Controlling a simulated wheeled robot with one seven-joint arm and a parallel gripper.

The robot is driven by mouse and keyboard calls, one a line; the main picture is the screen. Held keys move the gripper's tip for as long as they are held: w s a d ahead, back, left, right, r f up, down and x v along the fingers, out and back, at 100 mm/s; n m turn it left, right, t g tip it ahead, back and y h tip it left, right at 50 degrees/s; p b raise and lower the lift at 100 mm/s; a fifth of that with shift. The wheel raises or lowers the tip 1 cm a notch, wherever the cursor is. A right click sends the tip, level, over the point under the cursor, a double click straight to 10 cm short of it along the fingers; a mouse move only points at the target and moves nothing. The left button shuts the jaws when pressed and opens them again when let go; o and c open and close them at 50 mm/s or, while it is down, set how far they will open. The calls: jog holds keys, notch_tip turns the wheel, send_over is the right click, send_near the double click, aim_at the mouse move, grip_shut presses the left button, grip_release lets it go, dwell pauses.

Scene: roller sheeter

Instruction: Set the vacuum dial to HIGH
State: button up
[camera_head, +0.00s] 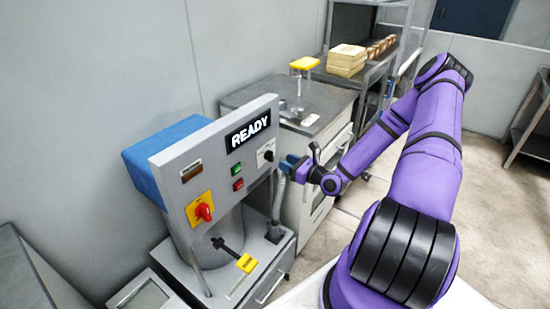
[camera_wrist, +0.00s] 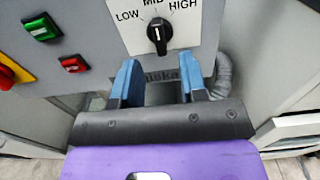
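The vacuum dial (camera_wrist: 158,36) is a black knob on a pale plate marked LOW, MID and HIGH. Its white pointer line points roughly up, towards MID. In the head view the dial (camera_head: 268,156) sits at the right of the grey control panel (camera_head: 220,160). My gripper (camera_wrist: 160,78) has two blue fingers, spread apart with nothing between them. In the wrist view they are below the dial and do not enclose it. In the head view my gripper (camera_head: 287,163) is just right of the panel; contact cannot be told.
A READY sign (camera_head: 250,132), a green button (camera_head: 237,169), a red button (camera_head: 238,184) and a red-yellow rotary switch (camera_head: 204,210) are on the panel. A grey hose (camera_wrist: 222,78) runs below right of the dial. A yellow-handled lever (camera_head: 246,263) is lower down.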

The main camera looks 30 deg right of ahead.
aim_at(270, 156)
jog(key=shift+x, duration=2.9)
grip_shut()
